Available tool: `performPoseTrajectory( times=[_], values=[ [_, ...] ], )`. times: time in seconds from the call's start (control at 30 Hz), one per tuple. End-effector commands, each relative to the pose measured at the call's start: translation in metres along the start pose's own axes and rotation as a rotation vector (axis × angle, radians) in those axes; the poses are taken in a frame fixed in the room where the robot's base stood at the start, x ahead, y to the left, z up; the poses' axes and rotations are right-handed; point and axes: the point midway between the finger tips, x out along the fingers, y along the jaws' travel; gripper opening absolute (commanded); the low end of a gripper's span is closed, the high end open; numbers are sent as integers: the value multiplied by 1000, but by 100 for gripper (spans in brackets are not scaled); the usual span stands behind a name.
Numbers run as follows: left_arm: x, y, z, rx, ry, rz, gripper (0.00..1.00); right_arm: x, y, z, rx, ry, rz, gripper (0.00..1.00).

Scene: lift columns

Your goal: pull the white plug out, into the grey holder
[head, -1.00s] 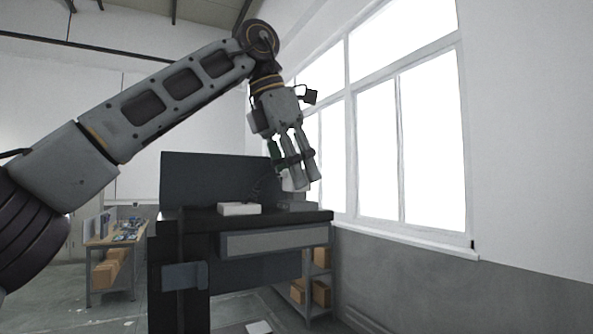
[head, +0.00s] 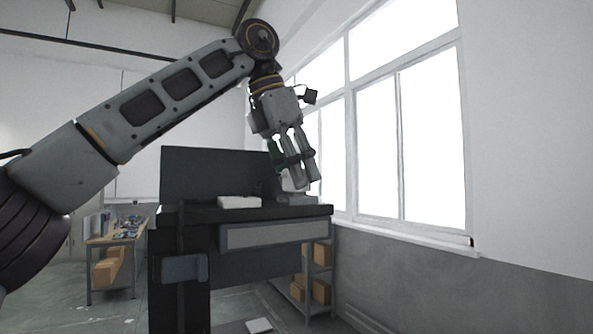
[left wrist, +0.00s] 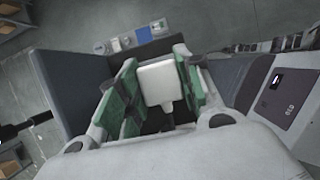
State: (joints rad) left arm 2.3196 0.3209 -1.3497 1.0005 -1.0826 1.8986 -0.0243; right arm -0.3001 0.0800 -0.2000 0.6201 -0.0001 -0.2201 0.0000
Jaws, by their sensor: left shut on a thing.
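My left gripper (head: 304,184) points down over the right end of the dark bench top. In the left wrist view its green-padded fingers (left wrist: 160,92) are shut on the white plug (left wrist: 158,80), a pale squarish block with a short stem. In the head view a bit of the plug (head: 287,184) shows behind the fingers. A low grey block (head: 297,199) sits on the bench just under the fingertips. It may be the grey holder, but the fingers partly cover this area. I cannot tell whether plug and block touch. My right gripper is not in view.
A white box (head: 240,202) lies on the bench (head: 190,217), left of my gripper. A dark upright panel (head: 215,174) stands behind. A window wall is at the right.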

Motion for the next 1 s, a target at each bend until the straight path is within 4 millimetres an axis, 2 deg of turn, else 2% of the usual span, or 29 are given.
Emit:
performPoseTrajectory(
  times=[0.47, 0.5, 0.63, 0.67, 0.9, 1.0],
  values=[
    [2, 0, -1, 0, -1, 0, 14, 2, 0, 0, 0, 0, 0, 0],
    [2, 0, -1, 0, -1, 0, 40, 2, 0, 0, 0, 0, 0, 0],
    [2, 0, -1, 0, 0, 0, 57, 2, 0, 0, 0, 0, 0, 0],
    [2, 0, -1, 0, 0, 0, 60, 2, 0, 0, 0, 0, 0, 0],
    [3, 0, -1, 0, 1, 0, 62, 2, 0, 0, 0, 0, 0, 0],
    [3, 0, -1, 0, 1, 0, 74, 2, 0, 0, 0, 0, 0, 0]
  ],
)
